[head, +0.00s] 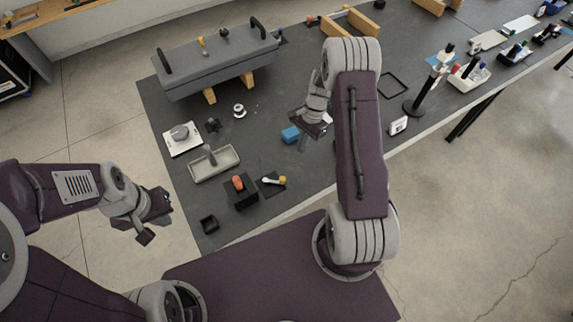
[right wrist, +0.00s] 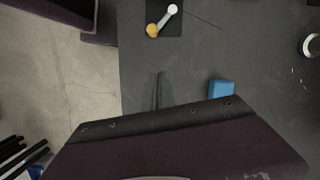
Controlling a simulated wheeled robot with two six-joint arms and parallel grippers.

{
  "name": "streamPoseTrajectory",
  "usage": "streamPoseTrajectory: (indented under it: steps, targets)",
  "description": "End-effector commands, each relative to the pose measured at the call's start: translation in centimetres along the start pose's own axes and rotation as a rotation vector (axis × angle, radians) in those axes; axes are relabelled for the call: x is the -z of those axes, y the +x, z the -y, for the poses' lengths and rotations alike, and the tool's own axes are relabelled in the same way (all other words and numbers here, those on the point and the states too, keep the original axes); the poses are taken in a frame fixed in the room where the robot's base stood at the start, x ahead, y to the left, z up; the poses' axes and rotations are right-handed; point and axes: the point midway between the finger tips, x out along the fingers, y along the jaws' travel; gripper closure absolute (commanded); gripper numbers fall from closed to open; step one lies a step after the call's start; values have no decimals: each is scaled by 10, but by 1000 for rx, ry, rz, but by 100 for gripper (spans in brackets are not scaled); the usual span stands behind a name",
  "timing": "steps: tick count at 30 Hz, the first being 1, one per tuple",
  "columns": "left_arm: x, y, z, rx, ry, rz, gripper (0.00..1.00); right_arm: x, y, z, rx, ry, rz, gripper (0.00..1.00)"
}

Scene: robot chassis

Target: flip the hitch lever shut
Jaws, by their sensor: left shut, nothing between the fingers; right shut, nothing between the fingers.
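A small lever (head: 274,181) with a pale arm and a yellow end lies over a black plate near the table's front edge; I take it for the hitch lever. In the right wrist view the lever (right wrist: 163,19) shows at the top, slanting, its yellow end lower left. My right gripper (head: 302,145) is shut and empty, above the table behind and right of the lever, not touching it. Its thin fingers (right wrist: 160,76) show in the wrist view. My left gripper (head: 145,236) is shut and empty, off the table's left side, far from the lever.
A dark block with an orange-red knob (head: 239,184) stands just left of the lever. A blue block (head: 290,134) lies beside my right gripper. Table right of the lever is clear.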

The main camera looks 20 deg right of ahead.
Motion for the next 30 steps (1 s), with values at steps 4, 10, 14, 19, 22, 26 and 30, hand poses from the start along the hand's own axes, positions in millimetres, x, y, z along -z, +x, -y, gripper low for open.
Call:
streamPoseTrajectory:
  steps: [4,10,14,19,22,26,30]
  targets:
    - [0,0,0,0,0,0,100,0,0,0,0,-1,-1,100]
    - [0,-2,0,0,0,0,100,-1,10,-1,-3,-2,2,100]
    - [1,-7,0,0,0,0,100,-1,33,-1,-4,-2,3,100]
    - [2,-14,0,0,0,0,100,-1,71,-1,-4,-4,2,100]
    - [2,-17,0,0,0,0,100,-1,93,-1,-4,-3,2,100]
    - [3,-30,-1,0,0,0,100,-18,100,0,-2,-5,0,100]
    - [4,-36,-1,0,0,0,100,-33,106,0,-1,-4,0,100]
